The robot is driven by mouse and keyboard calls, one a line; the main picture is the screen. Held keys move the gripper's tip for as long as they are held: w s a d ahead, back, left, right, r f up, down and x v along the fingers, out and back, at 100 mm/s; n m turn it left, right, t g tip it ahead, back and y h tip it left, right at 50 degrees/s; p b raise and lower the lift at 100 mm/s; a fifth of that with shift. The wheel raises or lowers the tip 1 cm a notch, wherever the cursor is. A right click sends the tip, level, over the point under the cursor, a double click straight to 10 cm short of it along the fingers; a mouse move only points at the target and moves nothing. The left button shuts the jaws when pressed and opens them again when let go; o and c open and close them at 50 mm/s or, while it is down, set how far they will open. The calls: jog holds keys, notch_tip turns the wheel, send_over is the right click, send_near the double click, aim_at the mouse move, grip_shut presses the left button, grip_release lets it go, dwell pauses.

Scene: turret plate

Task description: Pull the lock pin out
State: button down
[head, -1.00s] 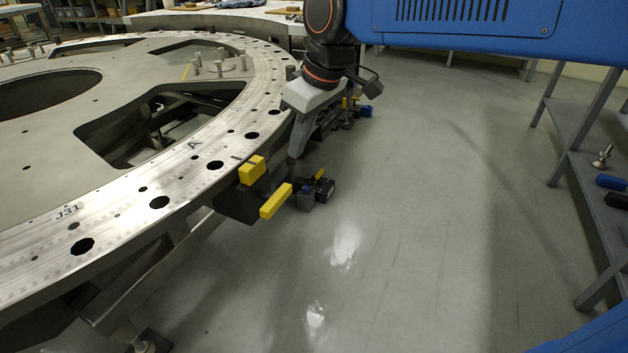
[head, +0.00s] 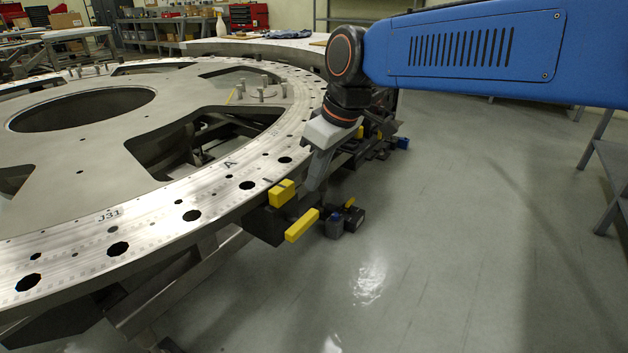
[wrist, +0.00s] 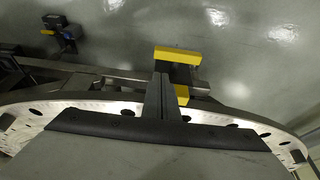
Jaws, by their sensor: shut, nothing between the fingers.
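The turret plate (head: 75,237) is a big grey metal ring with holes along its rim. At its near right edge, a dark housing (head: 262,223) carries a yellow block (head: 281,193) and a yellow bar (head: 301,225) that stands out from the rim. Both also show in the wrist view, the bar (wrist: 177,54) beyond the block (wrist: 182,95). I cannot tell which belongs to the lock pin; no bare pin shows. My gripper (head: 309,186) points down just behind the yellow parts, shut and empty. In the wrist view its fingers (wrist: 162,76) reach beside the bar; contact is unclear.
A dark unit with a blue-grey block (head: 335,225) sits just right of the yellow bar. Another blue-ended unit (head: 402,143) is farther along the rim. The floor to the right (head: 470,220) is clear up to a grey shelf (head: 612,165).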

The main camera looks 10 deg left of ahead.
aim_at(315, 217)
jog(key=x, duration=0.8)
jog(key=shift+s+d, duration=0.3)
jog(key=shift+d, duration=0.4)
jog(key=shift+s+d, duration=0.3)
jog(key=shift+d, duration=0.35)
jog(key=shift+s+d+f, duration=0.1)
jog(key=shift+s+d, duration=0.05)
jog(key=shift+d, duration=0.15)
jog(key=v, duration=1)
